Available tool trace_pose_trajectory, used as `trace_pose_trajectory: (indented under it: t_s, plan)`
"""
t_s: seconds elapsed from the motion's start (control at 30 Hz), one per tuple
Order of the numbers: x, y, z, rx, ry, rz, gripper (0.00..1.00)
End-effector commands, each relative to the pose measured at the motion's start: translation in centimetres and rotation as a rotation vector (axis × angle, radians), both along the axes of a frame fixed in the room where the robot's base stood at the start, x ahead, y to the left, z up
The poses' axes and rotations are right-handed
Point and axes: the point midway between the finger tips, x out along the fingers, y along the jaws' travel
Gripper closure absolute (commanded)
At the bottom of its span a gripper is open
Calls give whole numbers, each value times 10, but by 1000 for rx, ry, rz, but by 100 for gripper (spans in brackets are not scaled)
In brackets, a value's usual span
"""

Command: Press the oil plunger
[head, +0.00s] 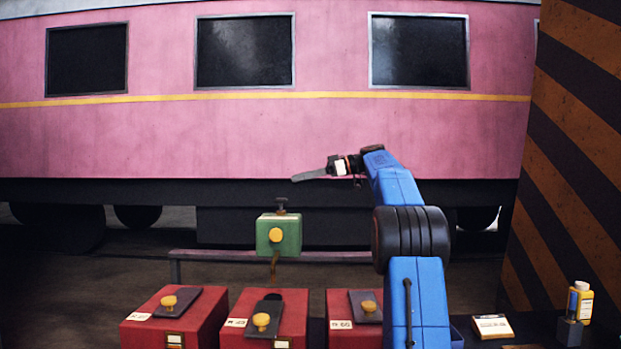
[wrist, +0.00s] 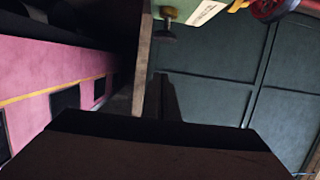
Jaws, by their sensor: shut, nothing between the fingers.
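The green oil box (head: 264,236) has a yellow knob (head: 276,235) on its front, a brown spout below it and a dark plunger (head: 281,202) standing up from its top. The box stands at a rail. My gripper (head: 294,178) is shut and empty, pointing left in the head view, above the plunger and slightly to its right in the picture. In the wrist view the box (wrist: 190,10) is at the top edge, cut off. The plunger's dark round head (wrist: 165,37) shows beyond the shut fingertips (wrist: 165,78), with a visible gap between them.
Several red boxes, such as the left one (head: 165,325), stand below with dark sliding plates and yellow knobs. A yellow bottle (head: 580,301) and a small white card (head: 492,325) are at lower right. A striped pillar (head: 570,170) rises at right; a pink carriage (head: 250,130) fills the back.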

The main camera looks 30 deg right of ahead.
Motion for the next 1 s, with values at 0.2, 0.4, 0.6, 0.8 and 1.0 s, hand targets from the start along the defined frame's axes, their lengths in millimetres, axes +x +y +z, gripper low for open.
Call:
trace_pose_trajectory:
  t_s: [0.2,0.4,0.6,0.8,1.0]
  plan:
    - [21,33,-10,1,1,4,100]
    - [23,36,-34,1,2,0,100]
    - [23,35,-49,1,1,0,100]
    - [24,35,-51,0,0,0,100]
    - [24,35,-51,0,0,0,100]
